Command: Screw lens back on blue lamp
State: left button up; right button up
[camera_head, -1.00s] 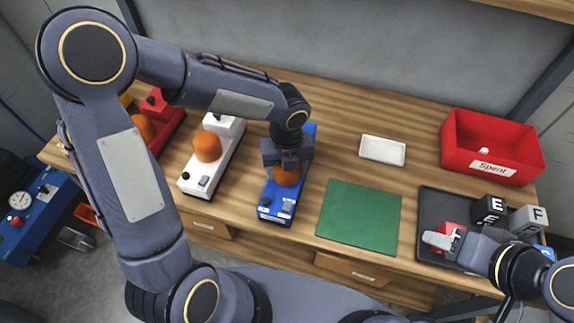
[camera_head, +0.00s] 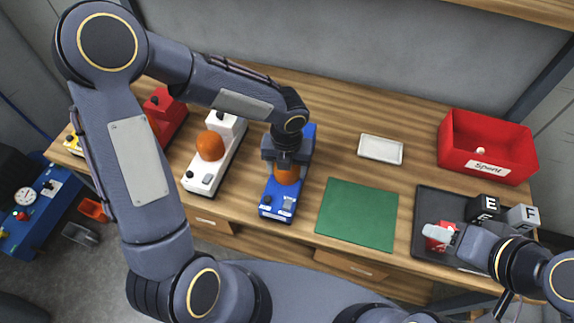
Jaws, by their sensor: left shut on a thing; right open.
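The blue lamp (camera_head: 274,205) stands on the wooden bench left of the green mat. Its orange lens (camera_head: 287,174) sits over the middle of the blue base. My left gripper (camera_head: 287,160) comes down from above and is shut on the lens, hiding its upper part. Whether the lens is seated cannot be told. My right gripper (camera_head: 432,232) is open over the dark tray (camera_head: 424,212) at the right, close to a red block (camera_head: 437,241); the arm hides part of the tray.
A white lamp (camera_head: 205,178) with an orange lens stands left of the blue one, with a red lamp (camera_head: 165,108) beyond. A green mat (camera_head: 357,214), a white dish (camera_head: 381,149) and a red "Spent" bin (camera_head: 487,167) lie to the right. Lettered blocks (camera_head: 483,208) sit by the tray.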

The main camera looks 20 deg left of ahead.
pick_arm(q)
jog(key=shift+r, duration=0.1)
jog(key=shift+r+m+p, duration=0.1)
jog(key=shift+m+p, duration=1)
jog(key=shift+m, duration=0.2)
jog(key=shift+a+m, duration=0.1)
jog(key=shift+m, duration=0.6)
jog(key=shift+f+m, duration=0.2)
jog(key=shift+m, duration=0.2)
jog(key=o, duration=0.6)
jog(key=shift+m, duration=0.5)
jog(key=o, duration=0.5)
